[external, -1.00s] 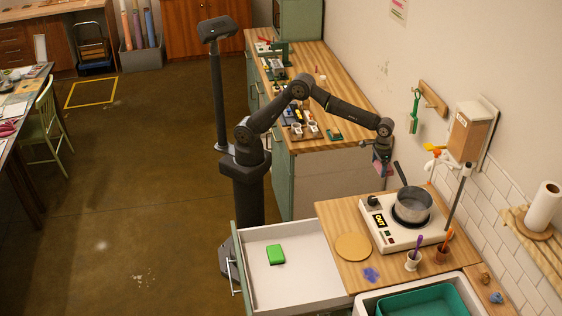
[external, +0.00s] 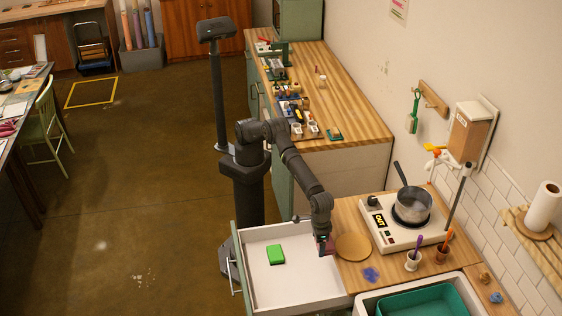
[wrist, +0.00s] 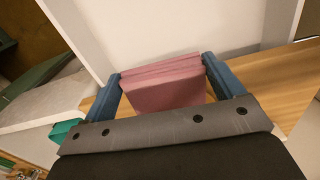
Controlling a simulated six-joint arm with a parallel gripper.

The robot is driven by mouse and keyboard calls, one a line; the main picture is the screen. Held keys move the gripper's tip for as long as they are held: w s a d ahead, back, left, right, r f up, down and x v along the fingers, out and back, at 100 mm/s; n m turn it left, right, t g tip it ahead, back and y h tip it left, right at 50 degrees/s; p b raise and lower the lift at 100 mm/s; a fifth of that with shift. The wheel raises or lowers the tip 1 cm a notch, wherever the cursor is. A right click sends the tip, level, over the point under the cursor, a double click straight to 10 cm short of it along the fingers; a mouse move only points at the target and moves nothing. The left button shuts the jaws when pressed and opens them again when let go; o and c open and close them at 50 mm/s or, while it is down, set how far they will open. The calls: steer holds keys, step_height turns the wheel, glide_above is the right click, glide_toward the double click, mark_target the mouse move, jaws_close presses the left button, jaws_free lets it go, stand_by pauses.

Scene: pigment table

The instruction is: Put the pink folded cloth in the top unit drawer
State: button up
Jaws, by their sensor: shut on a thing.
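The pink folded cloth (wrist: 165,84) is held between the two blue fingers of my gripper (wrist: 162,88) in the wrist view. In the external view my gripper (external: 326,246) hangs low with the pink cloth (external: 330,249) mostly hidden behind it. It is by the right edge of the open white drawer (external: 298,281), between the drawer and the wooden worktop. In the wrist view the drawer's white interior (wrist: 190,25) lies just beyond the cloth. A green block (external: 276,255) lies inside the drawer, toward its back left.
On the worktop right of my gripper are a round wooden board (external: 353,247), a blue-purple patch (external: 371,275), a hot plate with a pot (external: 412,203) and small cups holding tools (external: 413,261). The drawer's middle and front floor is bare.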

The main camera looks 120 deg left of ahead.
steer(key=s+d+f, duration=0.9)
steer(key=s+d, duration=0.1)
steer(key=d, duration=0.3)
glide_above(277, 287)
steer(key=shift+n, duration=0.3)
step_height(277, 287, down, 6)
steer(key=shift+r, duration=0.1)
steer(key=shift+f, duration=2.05)
steer(key=shift+f, duration=0.1)
steer(key=o, duration=0.8)
steer(key=shift+c, duration=0.2)
step_height(277, 287, up, 12)
